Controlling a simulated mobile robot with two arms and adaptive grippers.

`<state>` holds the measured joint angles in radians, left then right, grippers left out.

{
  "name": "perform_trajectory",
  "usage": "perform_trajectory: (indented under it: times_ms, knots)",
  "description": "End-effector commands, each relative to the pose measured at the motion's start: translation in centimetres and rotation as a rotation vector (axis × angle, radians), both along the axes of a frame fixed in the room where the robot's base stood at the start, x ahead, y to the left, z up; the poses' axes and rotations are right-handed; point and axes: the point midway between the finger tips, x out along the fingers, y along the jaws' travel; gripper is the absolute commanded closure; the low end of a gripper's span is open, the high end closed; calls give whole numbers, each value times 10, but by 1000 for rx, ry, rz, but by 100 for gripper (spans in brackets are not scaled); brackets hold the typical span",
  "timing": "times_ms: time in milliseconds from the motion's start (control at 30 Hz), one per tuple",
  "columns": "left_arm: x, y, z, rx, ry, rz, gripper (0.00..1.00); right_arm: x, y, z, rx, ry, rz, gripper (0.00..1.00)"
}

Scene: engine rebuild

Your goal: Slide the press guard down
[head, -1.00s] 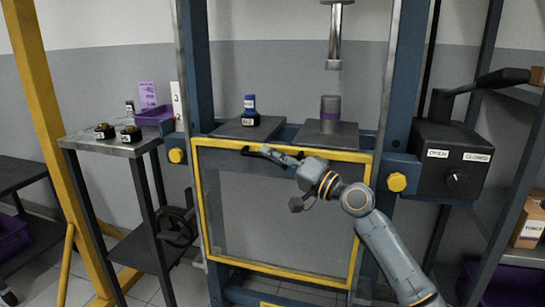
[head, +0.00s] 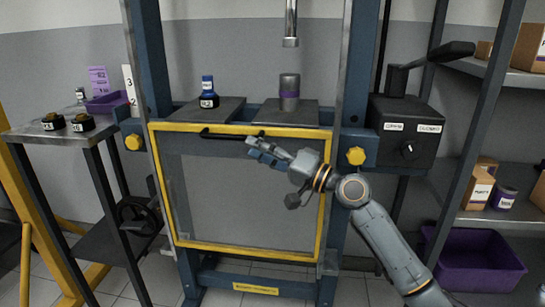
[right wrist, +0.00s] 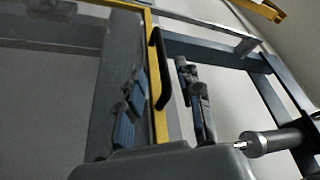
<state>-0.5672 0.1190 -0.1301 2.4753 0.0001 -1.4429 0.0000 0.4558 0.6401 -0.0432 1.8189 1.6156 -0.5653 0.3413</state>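The press guard (head: 240,253) is a clear panel in a yellow frame, low on the blue press, with its top bar just below the two press plates. Its black handle (head: 222,134) runs along the top bar and also shows in the right wrist view (right wrist: 156,62). My right gripper (head: 259,149) is at the handle's right end. In the right wrist view my right gripper (right wrist: 163,100) has its fingers apart, one on each side of the handle's line, with a gap to it. Whether the handle's end reaches between them is unclear. My left gripper is out of view.
A control box (head: 407,130) with a lever is at right. A side table (head: 60,135) stands left, shelves (head: 495,145) right.

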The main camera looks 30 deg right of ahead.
Motion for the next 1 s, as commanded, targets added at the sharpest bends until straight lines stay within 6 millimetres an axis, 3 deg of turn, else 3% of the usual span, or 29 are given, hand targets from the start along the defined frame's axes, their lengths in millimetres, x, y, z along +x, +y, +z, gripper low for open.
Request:
perform_trajectory:
  times_ms: [100, 300, 867, 1000]
  knots:
    - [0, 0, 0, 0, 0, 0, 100, -17, -12, -6, -1, 4, 1, 64]
    - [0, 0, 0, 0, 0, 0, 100, -31, -23, -9, -1, 2, 2, 64]
    - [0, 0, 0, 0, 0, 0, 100, -33, -24, -10, -2, 2, 2, 64]
    - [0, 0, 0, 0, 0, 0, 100, -38, -10, -34, -60, 24, 10, 64]
